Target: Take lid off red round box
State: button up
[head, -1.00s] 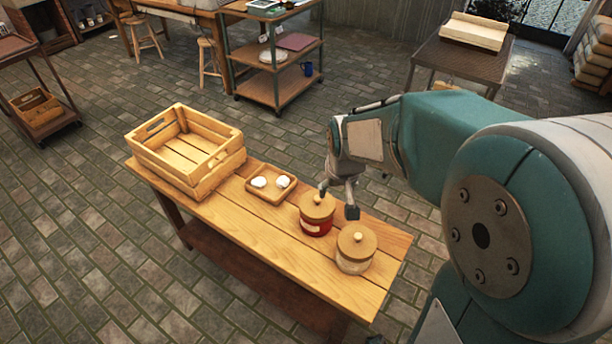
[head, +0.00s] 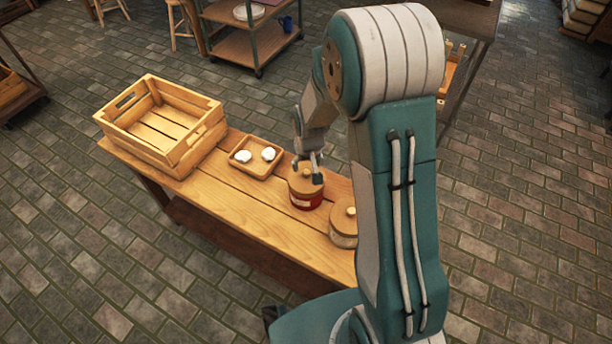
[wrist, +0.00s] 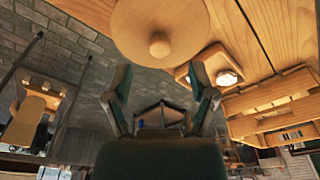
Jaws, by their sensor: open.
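The red round box (head: 304,201) stands upright on the wooden table, with its round wooden lid (head: 307,181) on top. In the wrist view the lid (wrist: 160,25) and its round knob (wrist: 159,45) show at the top centre, just beyond the fingertips. My gripper (head: 306,172) is at the lid in the head view, and its fingers overlap the lid there. In the wrist view my gripper (wrist: 162,100) is open, its two fingers spread apart with nothing between them. Whether a finger touches the lid or knob cannot be told.
A second, pale jar with a wooden lid (head: 343,213) stands close to the right of the red box, partly behind my arm. A small tray (head: 240,160) with two white items lies to the left. A wooden crate (head: 181,151) stands at the table's left end. The front planks are clear.

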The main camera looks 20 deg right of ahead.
aim_at(307, 172)
notch_tip(307, 172, down, 4)
jog(key=shift+w+f, duration=0.15)
jog(key=shift+f, duration=0.05)
grip_shut()
dwell(0.4)
